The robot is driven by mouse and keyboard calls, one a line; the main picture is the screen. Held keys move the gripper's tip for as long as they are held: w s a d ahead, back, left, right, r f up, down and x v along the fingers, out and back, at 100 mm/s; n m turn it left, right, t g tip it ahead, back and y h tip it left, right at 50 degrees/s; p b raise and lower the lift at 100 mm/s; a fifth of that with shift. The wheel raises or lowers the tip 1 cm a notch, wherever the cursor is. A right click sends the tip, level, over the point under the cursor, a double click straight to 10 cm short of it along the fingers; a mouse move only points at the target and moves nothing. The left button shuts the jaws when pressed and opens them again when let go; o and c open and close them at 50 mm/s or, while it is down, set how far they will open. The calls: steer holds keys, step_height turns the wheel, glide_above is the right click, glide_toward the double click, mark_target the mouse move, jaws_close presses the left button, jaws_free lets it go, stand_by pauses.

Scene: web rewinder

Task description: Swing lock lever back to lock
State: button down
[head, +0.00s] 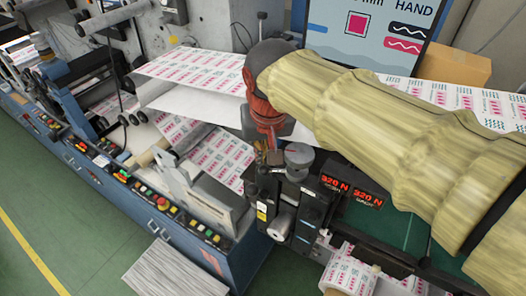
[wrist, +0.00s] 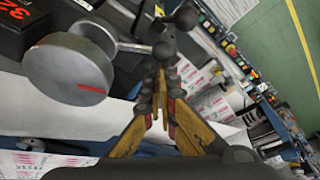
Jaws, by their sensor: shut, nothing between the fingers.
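In the wrist view a grey round hub (wrist: 70,68) with a red mark has a short rod ending in a dark ball (wrist: 164,50). This looks like the lock lever, but I cannot be sure. A second dark ball (wrist: 187,17) shows just beyond it. My gripper (wrist: 163,82) is shut and empty, its fingertips close to the nearer ball; I cannot tell whether they touch. In the head view my gripper (head: 268,157) points down beside the grey hub (head: 299,155) on top of the dark machine block. The lever's ball end is not clear there.
The dark block carries red displays (head: 350,188) to the right of the hub. A button panel (head: 165,203) runs along the blue machine front at left. Printed web (head: 205,70) passes behind and below my arm. Green floor (head: 60,235) is open at lower left.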

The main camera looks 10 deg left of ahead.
steer(key=shift+s+n, duration=0.25)
steer(key=shift+n, duration=0.05)
steer(key=shift+s+f+n+g+y+b, duration=0.15)
steer(key=shift+s+n+y+b, duration=0.25)
steer(key=shift+s+n, duration=0.4)
steer(key=shift+s+r+n+g+y+b, duration=0.1)
steer(key=shift+s+n+g+y+b, duration=0.1)
steer(key=shift+s+n+b, duration=0.6)
steer(key=shift+s+d+n+g+y+b, duration=0.2)
steer(key=shift+s+d+n+b, duration=0.2)
steer(key=shift+s+n, duration=0.45)
steer(key=shift+s+d+n+g+y+b, duration=0.1)
steer(key=shift+s+d+n+g+b, duration=0.15)
steer(key=shift+s+d+n+b, duration=0.5)
steer(key=shift+s+d+n+g+y+b, duration=0.1)
steer(key=shift+s+n+g, duration=0.1)
steer(key=shift+s+n, duration=0.7)
steer(key=shift+w, duration=0.2)
